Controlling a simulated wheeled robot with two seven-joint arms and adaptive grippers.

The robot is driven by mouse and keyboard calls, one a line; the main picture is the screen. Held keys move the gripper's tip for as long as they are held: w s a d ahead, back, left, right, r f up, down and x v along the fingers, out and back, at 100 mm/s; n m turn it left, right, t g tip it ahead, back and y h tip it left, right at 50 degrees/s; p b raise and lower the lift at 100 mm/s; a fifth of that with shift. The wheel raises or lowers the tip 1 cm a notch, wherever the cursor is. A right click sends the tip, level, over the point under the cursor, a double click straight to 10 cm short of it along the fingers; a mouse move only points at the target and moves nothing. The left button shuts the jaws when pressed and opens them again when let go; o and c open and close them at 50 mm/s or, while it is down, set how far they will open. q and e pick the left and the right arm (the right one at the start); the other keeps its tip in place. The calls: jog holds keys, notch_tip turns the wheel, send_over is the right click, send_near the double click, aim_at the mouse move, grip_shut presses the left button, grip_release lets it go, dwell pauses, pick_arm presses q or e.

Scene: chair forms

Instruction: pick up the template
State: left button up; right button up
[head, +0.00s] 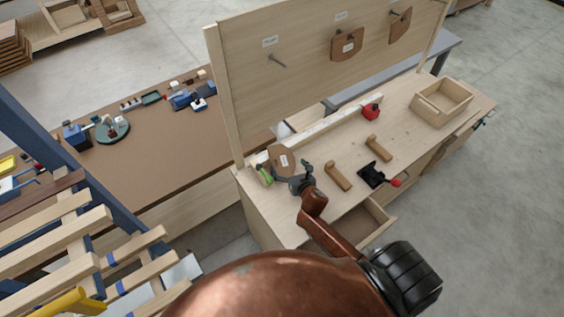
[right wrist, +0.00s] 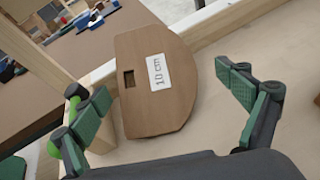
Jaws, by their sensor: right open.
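The template (head: 281,157) is a brown wooden plate with a rounded edge, a small square hole and a white label. It lies near the left end of the workbench by the foot of the back panel. My left gripper is not in view.
Two more templates (head: 347,44) (head: 400,25) hang on the panel, beside an empty peg (head: 277,60). Two wooden pieces (head: 338,177) (head: 379,148), a black clamp with a red handle (head: 372,174) and an open box (head: 441,100) stand to the right. A drawer (head: 368,222) is open.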

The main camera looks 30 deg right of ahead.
aim_at(284, 161)
jog(key=x, duration=0.4)
jog(key=shift+f, duration=0.1)
jog(key=shift+w, duration=0.15)
jog(key=shift+c, duration=1.2)
jog(key=c, duration=1)
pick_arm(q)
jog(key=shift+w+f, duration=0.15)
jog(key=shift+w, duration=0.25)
pick_arm(e)
jog(key=shift+o, duration=0.2)
